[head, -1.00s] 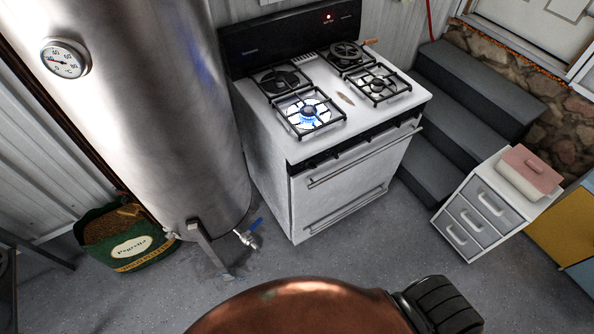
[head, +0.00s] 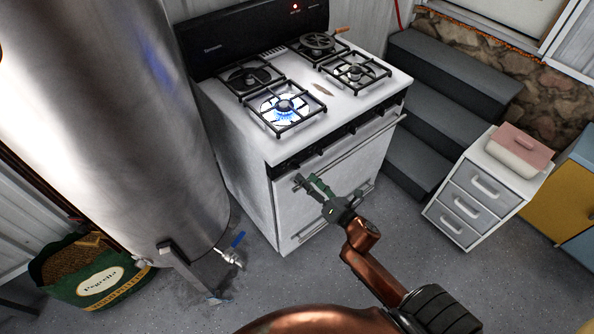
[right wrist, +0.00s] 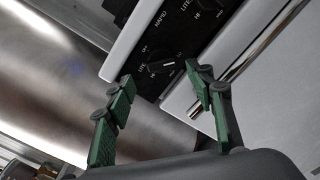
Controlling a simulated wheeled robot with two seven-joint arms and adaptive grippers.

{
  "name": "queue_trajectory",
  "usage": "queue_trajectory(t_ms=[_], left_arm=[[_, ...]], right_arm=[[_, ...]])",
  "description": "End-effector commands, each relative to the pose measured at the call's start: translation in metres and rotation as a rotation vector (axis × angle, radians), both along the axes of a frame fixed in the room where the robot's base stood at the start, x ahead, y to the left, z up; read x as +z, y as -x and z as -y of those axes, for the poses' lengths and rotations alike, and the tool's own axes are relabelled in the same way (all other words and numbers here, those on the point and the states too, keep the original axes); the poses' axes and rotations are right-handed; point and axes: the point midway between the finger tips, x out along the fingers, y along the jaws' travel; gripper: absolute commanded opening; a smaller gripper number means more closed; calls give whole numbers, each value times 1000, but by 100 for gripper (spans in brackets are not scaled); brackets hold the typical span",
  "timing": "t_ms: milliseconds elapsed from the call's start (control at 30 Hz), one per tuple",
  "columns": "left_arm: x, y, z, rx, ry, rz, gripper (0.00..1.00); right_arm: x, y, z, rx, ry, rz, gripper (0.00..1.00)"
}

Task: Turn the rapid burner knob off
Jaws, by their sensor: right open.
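The stove (head: 235,165) is white, with a black control strip on its front edge. Its front-left burner (head: 284,107) burns with a blue flame. In the right wrist view a dark knob (right wrist: 163,67) with a light pointer line sits on the strip by LITE and HI marks. My right gripper (head: 311,184) is open and empty in front of the stove, below the strip. In the right wrist view its green fingers (right wrist: 158,75) frame the knob, apparently without touching it. My left gripper is out of view.
A large steel barrel (head: 110,120) with a blue-handled valve (head: 235,247) stands close left of the stove. The oven handle (head: 345,150) juts out below the knobs. Grey steps (head: 440,105) and a white drawer unit (head: 470,195) are at the right. Another knob (right wrist: 208,8) is nearby.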

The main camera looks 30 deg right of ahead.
Motion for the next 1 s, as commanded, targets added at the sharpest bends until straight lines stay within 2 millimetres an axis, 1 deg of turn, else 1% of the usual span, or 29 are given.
queue_trajectory(t_ms=[33,200,300,400,500,733,1000], left_arm=[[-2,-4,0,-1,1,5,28],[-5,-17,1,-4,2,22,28],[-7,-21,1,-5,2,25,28],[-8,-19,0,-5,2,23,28],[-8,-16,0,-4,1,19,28],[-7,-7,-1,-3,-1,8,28],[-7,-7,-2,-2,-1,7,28]], right_arm=[[1,-9,-1,1,-1,2,49],[-1,-36,-3,0,-3,0,49],[-1,-48,-4,1,-4,-1,49],[-2,-56,-4,-1,-5,-2,49],[-2,-59,-4,-1,-4,-4,49],[-1,-60,-4,-1,-5,-4,49],[-1,-60,-4,-1,-6,-4,31]])
